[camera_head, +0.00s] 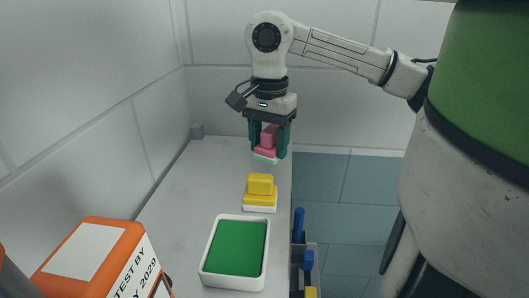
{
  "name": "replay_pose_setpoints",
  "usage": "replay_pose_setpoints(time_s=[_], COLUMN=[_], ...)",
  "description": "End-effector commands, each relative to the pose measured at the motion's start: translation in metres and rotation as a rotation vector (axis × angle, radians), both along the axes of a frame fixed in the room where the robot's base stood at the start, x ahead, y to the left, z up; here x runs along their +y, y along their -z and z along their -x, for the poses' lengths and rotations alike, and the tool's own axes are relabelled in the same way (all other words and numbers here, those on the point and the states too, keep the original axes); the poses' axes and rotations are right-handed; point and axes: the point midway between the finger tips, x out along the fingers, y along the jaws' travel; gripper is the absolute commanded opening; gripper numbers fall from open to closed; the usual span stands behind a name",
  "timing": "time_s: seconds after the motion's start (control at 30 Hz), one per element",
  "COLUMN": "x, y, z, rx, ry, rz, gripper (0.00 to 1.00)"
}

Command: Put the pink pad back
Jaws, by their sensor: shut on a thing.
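The pink pad (265,151) is a stepped block with a pale mint underside. My gripper (268,148) is shut on its upper part, with the dark green fingers on either side, over the far end of the grey counter (180,215). I cannot tell whether the pad's underside touches the counter. A similar yellow pad (260,194) with a white base sits on the counter nearer to me. A white tray (206,266) with a green inside stands in front of the yellow pad.
An orange and white box (85,262) with printed text stands at the lower left. A grey holder (312,262) with blue-handled and yellow items is at the counter's right edge. Walls close the left and back.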

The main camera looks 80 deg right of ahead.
Motion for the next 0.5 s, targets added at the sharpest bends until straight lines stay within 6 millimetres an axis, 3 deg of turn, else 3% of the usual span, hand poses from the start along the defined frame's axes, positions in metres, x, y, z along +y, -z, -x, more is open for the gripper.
replay_pose_setpoints(time_s=[0.17,0.33,0.5], x=[-0.002,-0.002,-0.002], y=[0.012,0.036,0.043], z=[-0.011,-0.010,-0.010], rx=[0.000,-0.001,-0.001], ry=[-0.002,0.000,-0.001], rz=[-0.003,-0.003,0.001], gripper=[0.26,0.26,0.26])
